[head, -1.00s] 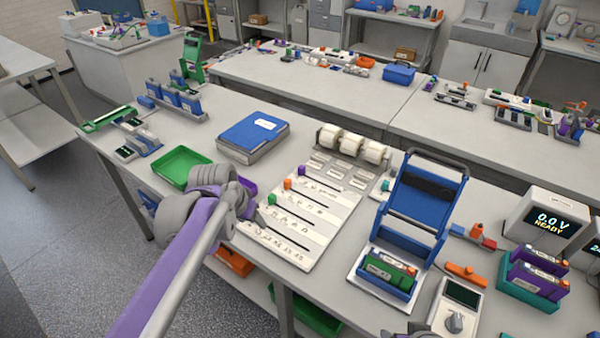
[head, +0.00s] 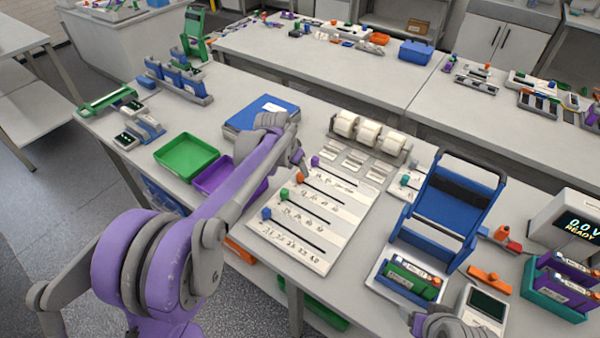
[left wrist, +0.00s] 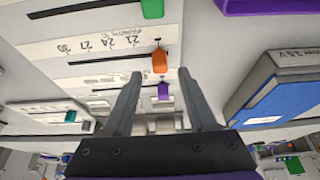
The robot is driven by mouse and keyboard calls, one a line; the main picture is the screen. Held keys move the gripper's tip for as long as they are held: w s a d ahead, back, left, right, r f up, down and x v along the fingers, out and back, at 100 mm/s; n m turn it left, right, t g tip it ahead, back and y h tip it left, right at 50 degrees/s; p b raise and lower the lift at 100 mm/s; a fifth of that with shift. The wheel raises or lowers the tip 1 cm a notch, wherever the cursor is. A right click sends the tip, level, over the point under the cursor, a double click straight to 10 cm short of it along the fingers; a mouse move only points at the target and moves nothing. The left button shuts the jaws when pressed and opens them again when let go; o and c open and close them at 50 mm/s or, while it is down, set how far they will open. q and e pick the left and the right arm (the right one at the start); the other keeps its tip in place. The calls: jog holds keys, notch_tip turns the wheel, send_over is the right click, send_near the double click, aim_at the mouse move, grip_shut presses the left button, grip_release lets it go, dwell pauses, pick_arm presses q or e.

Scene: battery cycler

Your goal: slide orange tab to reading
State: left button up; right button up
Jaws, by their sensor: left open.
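The white slider board (head: 318,225) lies on the bench with several slots, printed scales and coloured tabs at their left ends. The orange tab (head: 300,177) is between the purple tab (head: 315,161) and the green tab (head: 284,194); the blue tab (head: 266,213) is nearest the front. My left gripper (head: 298,157) hovers near the purple and orange tabs. In the left wrist view its fingers (left wrist: 160,74) are apart, with the orange tab (left wrist: 160,61) just beyond and between their tips. My right gripper (head: 448,326) shows partly at the bottom edge; its jaws are unclear.
Green tray (head: 187,172) and purple tray (head: 203,187) are left of the board, under or beside my left arm. A blue binder (head: 243,116) is behind, label rolls (head: 394,143) are behind right, and a blue frame fixture (head: 440,226) stands to the right.

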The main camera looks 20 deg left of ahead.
aim_at(300, 174)
pick_arm(q)
jog(key=shift+x, duration=2)
grip_shut()
